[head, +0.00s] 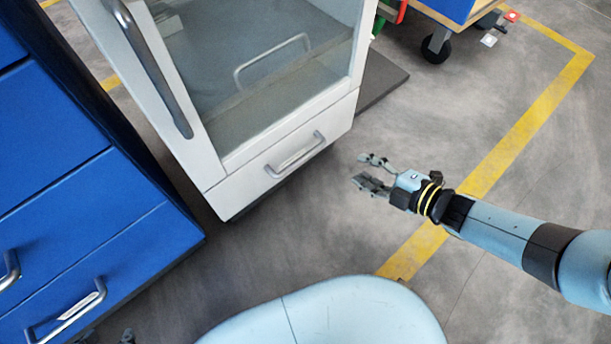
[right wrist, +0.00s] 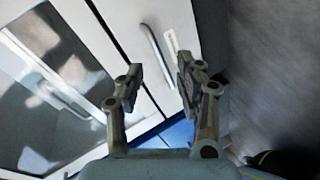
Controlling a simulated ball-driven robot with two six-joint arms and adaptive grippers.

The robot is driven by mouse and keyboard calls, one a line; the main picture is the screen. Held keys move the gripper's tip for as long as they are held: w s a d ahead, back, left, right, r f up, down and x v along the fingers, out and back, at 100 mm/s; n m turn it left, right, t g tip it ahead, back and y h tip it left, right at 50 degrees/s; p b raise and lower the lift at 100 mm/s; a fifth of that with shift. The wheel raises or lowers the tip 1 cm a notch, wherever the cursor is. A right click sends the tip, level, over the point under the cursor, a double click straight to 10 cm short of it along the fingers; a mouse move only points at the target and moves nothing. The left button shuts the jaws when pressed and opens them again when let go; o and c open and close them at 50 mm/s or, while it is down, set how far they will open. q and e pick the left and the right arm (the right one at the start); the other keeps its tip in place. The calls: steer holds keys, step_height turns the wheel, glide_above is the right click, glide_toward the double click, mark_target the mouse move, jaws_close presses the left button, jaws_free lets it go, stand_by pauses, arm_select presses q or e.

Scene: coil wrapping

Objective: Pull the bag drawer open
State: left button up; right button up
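A white cabinet has a low drawer (head: 268,172) with a metal bar handle (head: 295,155). The drawer looks shut, flush with the cabinet front. No writing for a bag drawer is readable in the head view. My right gripper (head: 366,172) is open and empty, to the right of this drawer and apart from its handle. In the right wrist view, a bar handle (right wrist: 164,62) on a white front shows beyond the open fingers (right wrist: 158,84), with a small label beside it. A small dark piece at the bottom left of the head view may be my left gripper; its state is unclear.
A blue drawer cabinet (head: 75,190) with bar handles stands at the left. A glass door (head: 265,70) with a long handle is above the white drawer. Grey floor (head: 320,225) with yellow tape is open right of the cabinet. A wheeled cart (head: 437,42) stands at the back.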

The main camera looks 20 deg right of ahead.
mark_target(302, 157)
arm_select(q)
steer(key=shift+w+d+r+t+h+b, duration=0.15)
steer(key=shift+w+d+r+t+b, duration=0.25)
steer(key=shift+t+b, duration=0.6)
steer(key=shift+w+d+r+t+h+b, duration=0.1)
steer(key=shift+w+d+r+t+b, duration=0.15)
steer(key=shift+r+t+b, duration=0.75)
steer(key=shift+w+d+t+h+b, duration=0.15)
steer(key=shift+w+d+t+b, duration=0.25)
steer(key=shift+b, duration=1.1)
arm_select(e)
steer(key=shift+w+a+f+n+g+y, duration=0.1)
steer(key=shift+w+a+f+n+y, duration=0.7)
steer(key=shift+w+a, duration=1)
steer(key=shift+w+a+f+n+g+y, duration=0.1)
steer(key=shift+w+a+f+n+y, duration=0.25)
steer(key=shift+w+a+n+y, duration=0.95)
steer(key=shift+w+a+f+n+g+y, duration=0.1)
steer(key=shift+w+a+f+n+y, duration=0.4)
steer(key=shift+w+a+n, duration=1.25)
arm_select(q)
steer(key=shift+s, duration=0.15)
arm_select(e)
steer(key=shift+w+a+f+m, duration=0.1)
steer(key=shift+a+m, duration=0.45)
steer(key=shift+a, duration=0.3)
arm_select(q)
steer(key=shift+a, duration=0.1)
arm_select(e)
jaws_close()
